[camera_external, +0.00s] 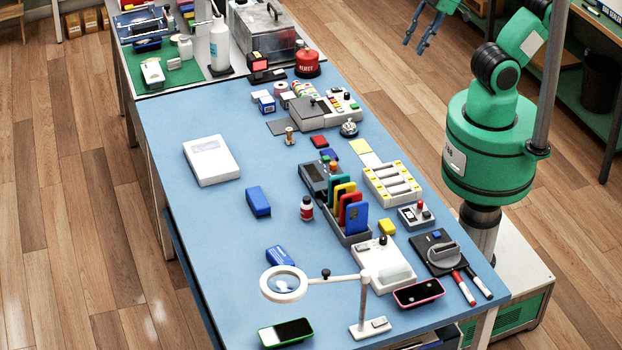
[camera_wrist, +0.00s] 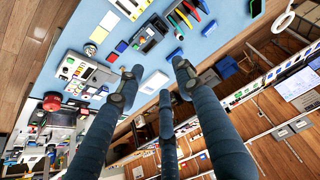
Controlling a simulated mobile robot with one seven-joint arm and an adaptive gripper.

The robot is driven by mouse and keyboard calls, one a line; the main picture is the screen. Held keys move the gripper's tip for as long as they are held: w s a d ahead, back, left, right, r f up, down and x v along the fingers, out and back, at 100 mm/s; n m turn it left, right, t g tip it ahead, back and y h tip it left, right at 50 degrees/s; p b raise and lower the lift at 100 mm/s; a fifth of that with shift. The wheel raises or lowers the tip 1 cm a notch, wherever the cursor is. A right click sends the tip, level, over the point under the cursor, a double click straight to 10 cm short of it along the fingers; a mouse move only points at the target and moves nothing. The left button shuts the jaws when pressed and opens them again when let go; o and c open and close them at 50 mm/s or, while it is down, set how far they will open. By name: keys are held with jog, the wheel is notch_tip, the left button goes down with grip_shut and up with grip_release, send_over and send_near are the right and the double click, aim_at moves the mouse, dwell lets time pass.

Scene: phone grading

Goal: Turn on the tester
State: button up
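Several devices could be the tester, and no readable label settles which. A grey console (camera_external: 318,113) with coloured buttons stands at the far part of the blue table; it also shows in the wrist view (camera_wrist: 97,78). A dark handheld unit (camera_external: 313,176) with a screen and an orange knob lies near the middle. A small grey box (camera_external: 416,217) with a red-tipped control sits at the right edge. A white device (camera_external: 383,262) with a black knob is nearer the front. I cannot tell any switch state. My gripper (camera_external: 414,45) is open and empty, high beyond the table's right side.
The blue table (camera_external: 180,130) is bare along its left side, apart from a white box (camera_external: 211,160) and a blue block (camera_external: 258,201). A magnifier lamp (camera_external: 284,284) stands at the front.

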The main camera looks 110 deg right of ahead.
jog(key=shift+w, duration=0.1)
grip_shut()
jog(key=w+d+f+n+g, duration=0.2)
jog(key=w+f+n, duration=0.85)
jog(key=w, duration=0.45)
jog(key=w+d+f+n+g, duration=0.1)
jog(key=w+f+n, duration=0.2)
jog(key=f, duration=0.6)
jog(key=w+d+f+n+g+p, duration=0.1)
jog(key=w+f+n, duration=0.2)
jog(key=f, duration=0.6)
jog(key=shift+w+f+n, duration=0.2)
jog(key=shift+w+n, duration=0.2)
jog(key=shift+n, duration=0.35)
jog(key=shift+d, duration=0.1)
